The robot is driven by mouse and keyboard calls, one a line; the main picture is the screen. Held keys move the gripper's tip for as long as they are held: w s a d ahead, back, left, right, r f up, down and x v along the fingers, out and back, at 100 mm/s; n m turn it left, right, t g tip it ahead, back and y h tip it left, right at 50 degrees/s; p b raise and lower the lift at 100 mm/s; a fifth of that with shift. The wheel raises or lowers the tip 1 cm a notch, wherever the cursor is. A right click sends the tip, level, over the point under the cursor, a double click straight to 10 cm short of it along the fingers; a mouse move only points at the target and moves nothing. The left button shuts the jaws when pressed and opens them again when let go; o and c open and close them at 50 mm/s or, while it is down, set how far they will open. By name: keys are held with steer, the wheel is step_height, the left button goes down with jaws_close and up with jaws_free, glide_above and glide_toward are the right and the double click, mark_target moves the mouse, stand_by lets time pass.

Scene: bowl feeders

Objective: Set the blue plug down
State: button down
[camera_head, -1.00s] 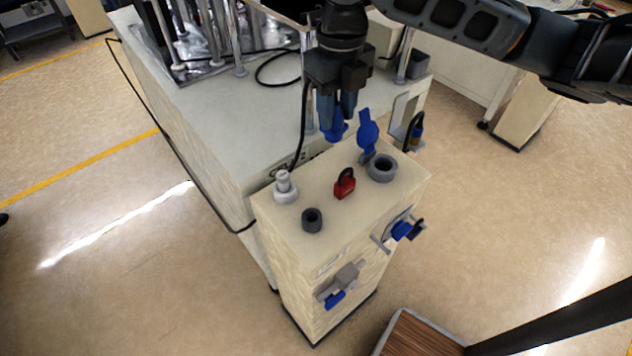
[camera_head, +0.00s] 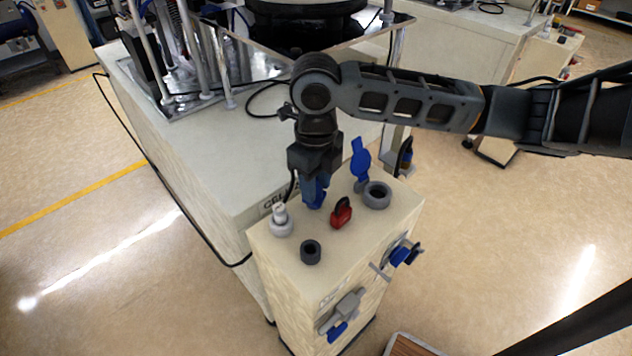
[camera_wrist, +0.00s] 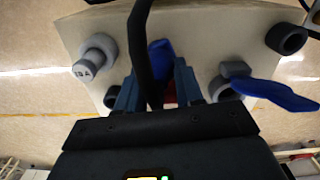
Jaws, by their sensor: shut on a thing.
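My gripper (camera_head: 313,187) points down over the top of the cream box and is shut on the blue plug (camera_head: 318,202). The plug's lower end is near the box's top, between the white-grey plug and the red padlock; I cannot tell whether it touches. In the wrist view the blue plug (camera_wrist: 160,58) shows between my gripper's fingers (camera_wrist: 158,82), partly hidden by a dark cable that crosses in front.
On the cream box (camera_head: 290,255) stand a white-grey plug (camera_head: 281,222), a dark round socket (camera_head: 311,252), a red padlock (camera_head: 341,213) and a grey socket (camera_head: 377,195) with a raised blue lid (camera_head: 361,158). Blue-handled fittings (camera_head: 401,255) stick out from its side.

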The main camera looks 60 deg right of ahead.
steer(key=shift+f, duration=0.2)
steer(key=shift+f, duration=0.1)
steer(key=shift+f, duration=0.15)
steer(key=c, duration=0.7)
jaws_free()
